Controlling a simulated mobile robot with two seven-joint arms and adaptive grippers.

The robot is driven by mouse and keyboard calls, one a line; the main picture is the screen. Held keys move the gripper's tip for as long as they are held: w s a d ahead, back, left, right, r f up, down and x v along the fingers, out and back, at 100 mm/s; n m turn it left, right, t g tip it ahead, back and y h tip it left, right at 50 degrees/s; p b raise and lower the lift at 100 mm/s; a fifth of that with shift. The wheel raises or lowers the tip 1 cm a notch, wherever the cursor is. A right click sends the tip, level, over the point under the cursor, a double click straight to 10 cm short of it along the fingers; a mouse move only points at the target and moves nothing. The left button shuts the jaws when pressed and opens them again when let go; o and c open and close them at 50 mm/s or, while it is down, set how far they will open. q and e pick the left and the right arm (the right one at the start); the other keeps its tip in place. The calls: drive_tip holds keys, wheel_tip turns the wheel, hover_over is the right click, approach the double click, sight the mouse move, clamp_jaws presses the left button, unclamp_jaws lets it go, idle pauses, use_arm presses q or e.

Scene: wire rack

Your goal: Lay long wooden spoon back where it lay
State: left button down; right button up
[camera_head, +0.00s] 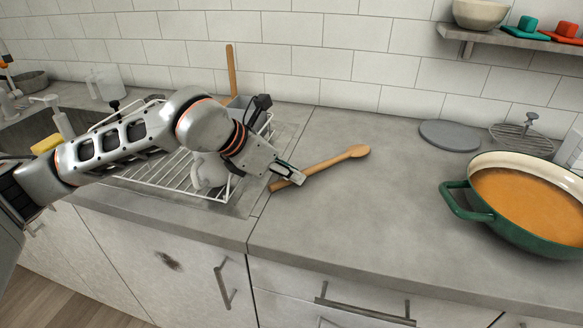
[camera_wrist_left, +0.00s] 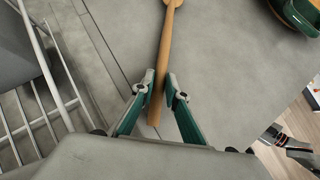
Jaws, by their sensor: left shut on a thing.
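The long wooden spoon (camera_head: 325,164) is at the counter (camera_head: 380,215), right of the wire rack. Its bowl end points right and away. My left gripper (camera_head: 292,179) is shut on the spoon's handle near its end. In the left wrist view the spoon (camera_wrist_left: 167,40) runs up between the two fingers, and the gripper (camera_wrist_left: 158,95) pinches its handle. I cannot tell whether the spoon touches the counter or hangs just above it.
The white wire rack (camera_head: 165,178) with a mug (camera_head: 209,172) stands under my left arm. A green pot (camera_head: 530,215) of orange soup stands at the right. A grey round board (camera_head: 449,135) lies at the back. The counter between spoon and pot is clear.

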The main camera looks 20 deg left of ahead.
use_arm(q)
drive_tip(key=c, duration=1.9)
unclamp_jaws()
drive_tip(key=v, duration=1.2)
drive_tip(key=shift+s, duration=0.1)
